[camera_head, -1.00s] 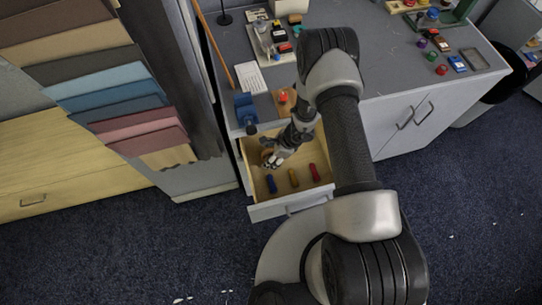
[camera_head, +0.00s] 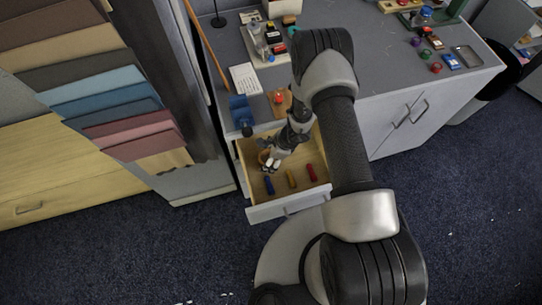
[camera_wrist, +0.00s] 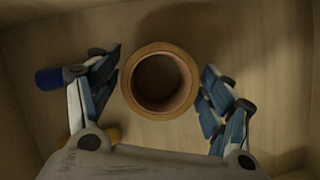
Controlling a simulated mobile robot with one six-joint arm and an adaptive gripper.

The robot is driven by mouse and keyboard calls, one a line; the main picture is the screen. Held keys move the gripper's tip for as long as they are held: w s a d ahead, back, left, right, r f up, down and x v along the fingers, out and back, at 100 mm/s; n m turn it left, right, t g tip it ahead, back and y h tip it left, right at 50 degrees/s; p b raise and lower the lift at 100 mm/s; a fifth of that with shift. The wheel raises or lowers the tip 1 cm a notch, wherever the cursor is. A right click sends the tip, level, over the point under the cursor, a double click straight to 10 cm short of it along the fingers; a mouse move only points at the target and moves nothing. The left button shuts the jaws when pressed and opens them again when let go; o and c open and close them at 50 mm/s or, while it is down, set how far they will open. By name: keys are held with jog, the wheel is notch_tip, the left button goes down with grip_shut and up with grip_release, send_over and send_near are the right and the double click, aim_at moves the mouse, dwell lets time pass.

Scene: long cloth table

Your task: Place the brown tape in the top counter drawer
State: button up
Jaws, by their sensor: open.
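The brown tape (camera_wrist: 184,101) is a round roll with an open core. In the wrist view it is inside the open drawer (camera_wrist: 230,150), between the two fingers of my gripper (camera_wrist: 160,92). The fingers are spread, with a gap showing on each side of the roll. In the head view my gripper (camera_head: 271,165) reaches down into the drawer (camera_head: 265,213) at its left part, and the tape (camera_head: 263,157) shows only partly beside it.
A blue (camera_head: 268,185), a yellow (camera_head: 291,178) and a red piece (camera_head: 312,172) lie in the drawer's front part. Hanging cloth samples (camera_head: 110,90) stand at left.

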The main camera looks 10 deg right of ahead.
jog(key=p+v, duration=0.2)
jog(key=v, duration=0.3)
jog(key=shift+a+r, duration=0.1)
jog(key=shift+r, duration=0.05)
jog(key=d, duration=0.4)
jog(key=s+d+p, duration=0.1)
jog(key=d, duration=0.3)
jog(key=s+d, duration=0.1)
jog(key=d, duration=0.3)
jog(key=shift+s, duration=0.2)
jog(key=shift+a, duration=0.1)
